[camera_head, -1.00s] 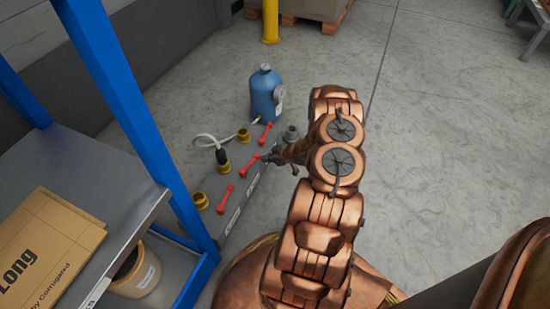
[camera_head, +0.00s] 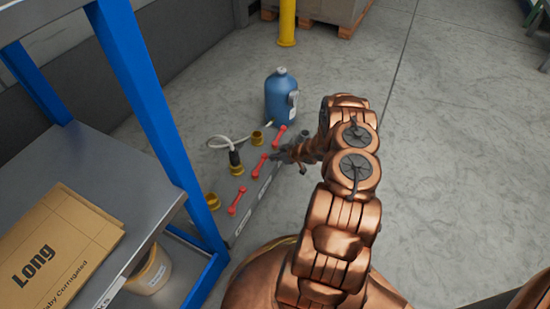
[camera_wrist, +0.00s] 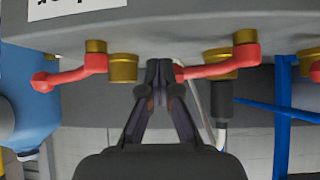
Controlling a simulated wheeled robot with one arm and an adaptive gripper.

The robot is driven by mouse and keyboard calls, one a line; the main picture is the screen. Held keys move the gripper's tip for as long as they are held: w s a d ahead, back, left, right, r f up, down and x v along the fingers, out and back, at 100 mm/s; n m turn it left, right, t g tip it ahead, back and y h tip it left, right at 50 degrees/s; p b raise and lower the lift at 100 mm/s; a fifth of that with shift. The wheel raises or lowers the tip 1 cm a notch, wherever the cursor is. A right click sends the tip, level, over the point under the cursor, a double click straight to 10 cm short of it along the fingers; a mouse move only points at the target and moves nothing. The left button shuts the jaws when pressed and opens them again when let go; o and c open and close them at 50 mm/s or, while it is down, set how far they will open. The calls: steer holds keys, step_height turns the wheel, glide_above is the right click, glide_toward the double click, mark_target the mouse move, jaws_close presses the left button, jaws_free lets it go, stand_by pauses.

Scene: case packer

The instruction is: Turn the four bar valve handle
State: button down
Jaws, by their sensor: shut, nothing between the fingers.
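Three red valve handles sit in a row on a grey manifold on the floor: a far handle (camera_head: 281,136), a middle handle (camera_head: 259,164) and a near handle (camera_head: 237,201). I cannot read which one is marked four bar. My gripper (camera_head: 279,157) is low beside the middle handle. In the wrist view my gripper (camera_wrist: 160,66) has its fingertips together and empty. The middle handle (camera_wrist: 220,69) has its free end right beside the fingertips, touching or nearly so. The far handle (camera_wrist: 70,75) is to the left, and the near handle (camera_wrist: 315,72) is cut by the right edge.
A blue bottle (camera_head: 281,98) stands behind the manifold. Brass fittings (camera_head: 236,168) and a pale hose (camera_head: 217,139) lie along its left side. A blue-framed shelf (camera_head: 150,90) with a cardboard box (camera_head: 60,250) is at left. Open floor (camera_head: 460,150) lies right.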

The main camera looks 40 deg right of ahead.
steer(key=s+d+r+p, duration=0.1)
steer(key=s+d+r, duration=0.4)
steer(key=s+d, duration=0.2)
steer(key=shift+s+r+p, duration=0.35)
steer(key=shift+s+r, duration=0.05)
steer(key=shift+s, duration=0.65)
